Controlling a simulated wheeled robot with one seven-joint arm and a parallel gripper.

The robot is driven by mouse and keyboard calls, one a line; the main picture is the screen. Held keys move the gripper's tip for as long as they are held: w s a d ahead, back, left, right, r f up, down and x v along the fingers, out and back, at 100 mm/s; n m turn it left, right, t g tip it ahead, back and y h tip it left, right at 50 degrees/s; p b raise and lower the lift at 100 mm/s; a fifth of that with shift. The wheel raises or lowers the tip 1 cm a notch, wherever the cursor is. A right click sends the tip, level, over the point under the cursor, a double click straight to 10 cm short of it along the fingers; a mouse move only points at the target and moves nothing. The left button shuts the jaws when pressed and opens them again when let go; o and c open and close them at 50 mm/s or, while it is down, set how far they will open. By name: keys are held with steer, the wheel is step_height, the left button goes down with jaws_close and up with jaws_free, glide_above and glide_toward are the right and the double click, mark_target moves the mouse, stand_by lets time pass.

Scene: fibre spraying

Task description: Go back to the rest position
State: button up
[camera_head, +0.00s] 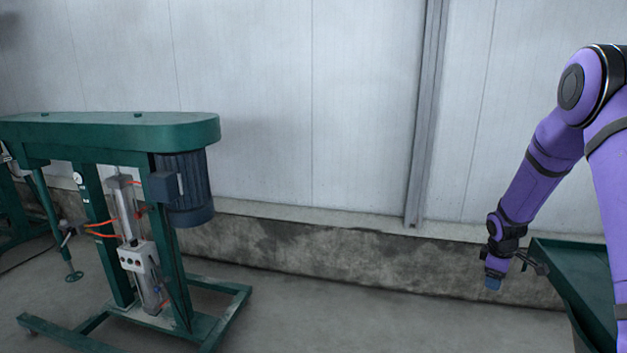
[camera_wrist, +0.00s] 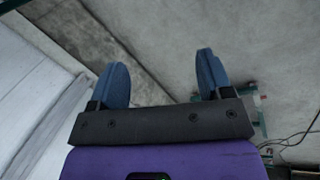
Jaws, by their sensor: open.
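My purple arm reaches in from the right in the head view, with my gripper (camera_head: 493,284) hanging at its lower end, pointing down. In the wrist view my gripper (camera_wrist: 163,82) shows two blue fingers spread well apart, with nothing between them. Behind the fingers are bare grey floor and the foot of the wall. In the head view the gripper is just left of the green table and apart from the green machine.
A green machine (camera_head: 110,128) with a dark motor (camera_head: 187,190) stands at left on a floor frame. A green table (camera_head: 575,262) is at right, partly behind my arm. A pale panel wall (camera_head: 310,100) with a low concrete base runs behind. The floor between machine and table is clear.

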steer(key=s+a+r+m+t, duration=0.15)
steer(key=s+a+r, duration=0.25)
steer(key=r, duration=0.4)
steer(key=s+a+r+m, duration=0.2)
steer(key=s+a+r, duration=0.2)
steer(key=r, duration=0.5)
steer(key=s+a+r+m, duration=0.25)
steer(key=s+r, duration=0.25)
steer(key=r, duration=0.3)
steer(key=s+a+r+m, duration=0.1)
steer(key=s+a+r, duration=0.1)
steer(key=s, duration=0.6)
steer(key=s+a+r+m+t+y, duration=0.1)
steer(key=s+a+r, duration=0.2)
steer(key=s+a, duration=0.2)
steer(key=s+a+r+m+y, duration=0.1)
steer(key=s+a+r, duration=0.2)
steer(key=s, duration=0.8)
steer(key=shift+s+a+r+m+t, duration=0.25)
steer(key=shift+s+m+t, duration=0.1)
steer(key=shift+s+m, duration=0.05)
